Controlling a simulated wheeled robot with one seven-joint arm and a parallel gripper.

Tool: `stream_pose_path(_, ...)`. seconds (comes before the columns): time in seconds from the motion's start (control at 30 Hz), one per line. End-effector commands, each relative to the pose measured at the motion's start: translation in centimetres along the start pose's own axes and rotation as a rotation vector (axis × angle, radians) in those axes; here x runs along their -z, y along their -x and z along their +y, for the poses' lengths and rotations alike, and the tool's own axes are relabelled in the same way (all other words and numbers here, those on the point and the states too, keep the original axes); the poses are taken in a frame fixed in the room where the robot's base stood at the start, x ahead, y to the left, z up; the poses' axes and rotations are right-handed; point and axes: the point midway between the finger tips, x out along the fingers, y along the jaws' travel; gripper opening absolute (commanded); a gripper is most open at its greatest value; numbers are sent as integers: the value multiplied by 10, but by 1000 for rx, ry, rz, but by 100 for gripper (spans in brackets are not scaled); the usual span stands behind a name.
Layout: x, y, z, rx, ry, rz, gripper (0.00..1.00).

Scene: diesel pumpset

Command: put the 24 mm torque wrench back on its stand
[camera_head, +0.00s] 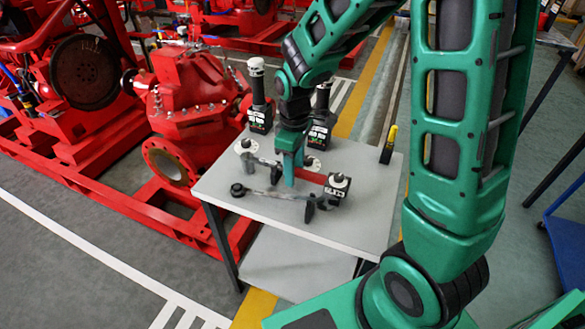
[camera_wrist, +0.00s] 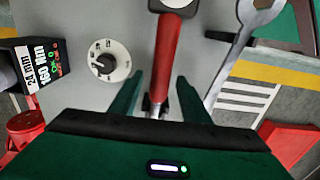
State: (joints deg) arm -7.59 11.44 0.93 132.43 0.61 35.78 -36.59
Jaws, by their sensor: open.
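A red-handled tool (camera_wrist: 167,60), which seems to be the torque wrench, lies between my fingers in the wrist view. Its dark head with a pale round face is at the top edge, and its lower end is partly hidden. In the head view its red handle (camera_head: 312,178) lies on the table. My gripper (camera_wrist: 158,95) is open, with one teal finger on each side of the handle and gaps showing. In the head view my gripper (camera_head: 293,170) points down at the table. A black box (camera_wrist: 38,65) labelled 24 mm and 160 Nm stands left in the wrist view.
A grey spanner (camera_wrist: 240,45) lies beside the red handle. A white dial (camera_wrist: 103,62) is near the box. In the head view a second black unit (camera_head: 259,118) stands further left on the table (camera_head: 225,180). A red pump (camera_head: 190,95) stands close on the left.

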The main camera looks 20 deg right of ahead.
Motion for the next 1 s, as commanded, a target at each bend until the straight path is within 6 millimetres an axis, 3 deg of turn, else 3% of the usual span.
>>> stream_pose_path(0.17, 1, 18, 1, -3, 0, 5, 43)
stream_pose_path(0.6, 2, 93, 2, -3, 0, 4, 43)
stream_pose_path(1.0, 1, 107, 1, 0, 1, 0, 43)
